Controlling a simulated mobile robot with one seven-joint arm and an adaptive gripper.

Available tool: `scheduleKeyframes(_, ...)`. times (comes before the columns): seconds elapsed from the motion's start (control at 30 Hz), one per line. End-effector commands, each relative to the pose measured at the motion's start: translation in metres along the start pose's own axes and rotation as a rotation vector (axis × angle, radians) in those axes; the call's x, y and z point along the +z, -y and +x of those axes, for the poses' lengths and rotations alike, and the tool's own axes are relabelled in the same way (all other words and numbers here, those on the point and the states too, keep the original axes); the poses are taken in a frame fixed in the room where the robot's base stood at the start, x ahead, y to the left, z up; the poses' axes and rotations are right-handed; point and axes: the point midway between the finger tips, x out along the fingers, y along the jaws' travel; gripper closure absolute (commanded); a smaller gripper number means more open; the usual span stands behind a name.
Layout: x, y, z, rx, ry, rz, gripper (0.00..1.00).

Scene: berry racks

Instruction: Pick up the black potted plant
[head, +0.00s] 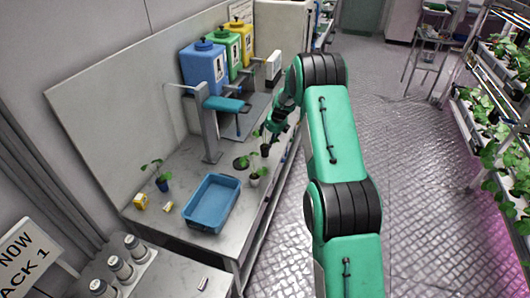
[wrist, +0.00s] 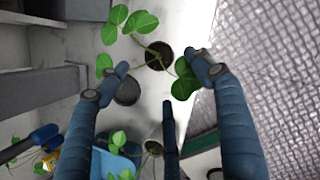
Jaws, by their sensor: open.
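The black potted plant (wrist: 158,56) stands on the pale bench near its right edge in the wrist view, with green leaves spreading to both sides. In the head view its dark pot (head: 265,150) shows just below my gripper (head: 277,124). My gripper (wrist: 160,78) is open in the wrist view. Its fingers reach to either side of the plant, and a third finger is below the pot. The right fingertip overlaps some leaves; I cannot tell if it touches them. Nothing is held.
A dark round object (head: 241,162) and a plant in a whitish pot (head: 256,181) stand close by. A blue tray (head: 188,215) and a blue-potted plant (head: 162,185) are further left. A stand with a teal arm (head: 208,130) rises behind. Coloured canisters (head: 204,70) line the back.

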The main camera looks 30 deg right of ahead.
Motion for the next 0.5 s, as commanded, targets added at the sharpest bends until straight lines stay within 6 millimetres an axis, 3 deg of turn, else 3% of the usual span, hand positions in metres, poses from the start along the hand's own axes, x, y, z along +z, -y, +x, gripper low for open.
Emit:
scheduleKeyframes(0.3, -0.001, 0.000, 0.041, 0.001, -0.001, 0.000, 0.34)
scheduleKeyframes(0.5, 0.001, 0.000, 0.055, 0.000, 0.001, 0.000, 0.34)
